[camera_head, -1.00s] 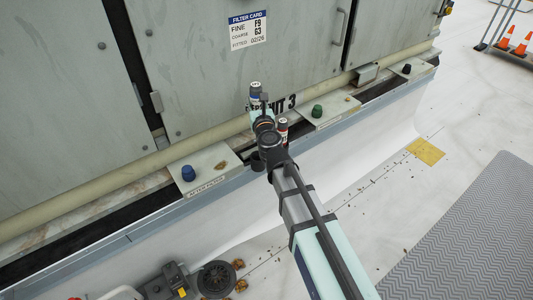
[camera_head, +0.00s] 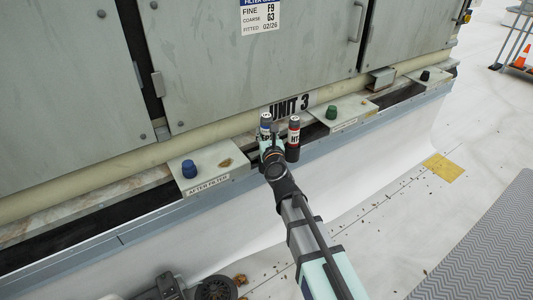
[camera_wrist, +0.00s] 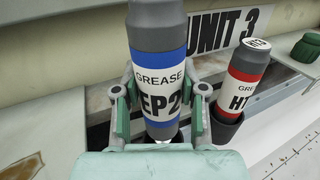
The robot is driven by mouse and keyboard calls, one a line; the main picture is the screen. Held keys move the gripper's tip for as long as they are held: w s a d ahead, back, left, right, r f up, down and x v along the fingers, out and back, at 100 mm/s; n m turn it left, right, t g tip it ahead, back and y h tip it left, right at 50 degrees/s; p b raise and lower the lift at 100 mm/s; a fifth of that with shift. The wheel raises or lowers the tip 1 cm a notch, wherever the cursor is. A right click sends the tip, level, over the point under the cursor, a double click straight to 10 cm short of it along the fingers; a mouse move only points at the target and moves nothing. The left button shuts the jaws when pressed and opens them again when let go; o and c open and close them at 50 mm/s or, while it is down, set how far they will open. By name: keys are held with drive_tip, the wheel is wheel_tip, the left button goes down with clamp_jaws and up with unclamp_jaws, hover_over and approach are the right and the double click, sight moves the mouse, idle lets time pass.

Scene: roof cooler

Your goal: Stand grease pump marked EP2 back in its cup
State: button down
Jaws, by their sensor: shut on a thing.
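The grease pump marked EP2 (camera_wrist: 158,85) is a dark grey tube with a blue and white label. My gripper (camera_wrist: 161,97) is shut around its lower part and holds it roughly upright. In the head view the pump (camera_head: 265,121) stands at my gripper (camera_head: 271,148), in front of the unit's base and left of the HT pump. Its tapered lower end shows just above my gripper's body in the wrist view.
A red-labelled HT pump (camera_wrist: 247,80) stands close to the right in a dark cup (camera_wrist: 226,124). A ledge with a blue knob (camera_head: 189,169) is at left; a ledge with a green knob (camera_head: 332,112) is at right. The cabinet (camera_head: 225,70) rises behind.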

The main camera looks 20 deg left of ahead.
drive_tip(key=shift+f+b, duration=1.85)
drive_tip(key=shift+f, duration=0.7)
drive_tip(key=shift+f+b, duration=0.3)
drive_tip(key=shift+b, duration=0.05)
drive_tip(key=shift+f+b, duration=0.35)
drive_tip(key=c, duration=0.7)
unclamp_jaws()
drive_tip(key=shift+o, duration=0.2)
drive_tip(key=shift+r, duration=0.15)
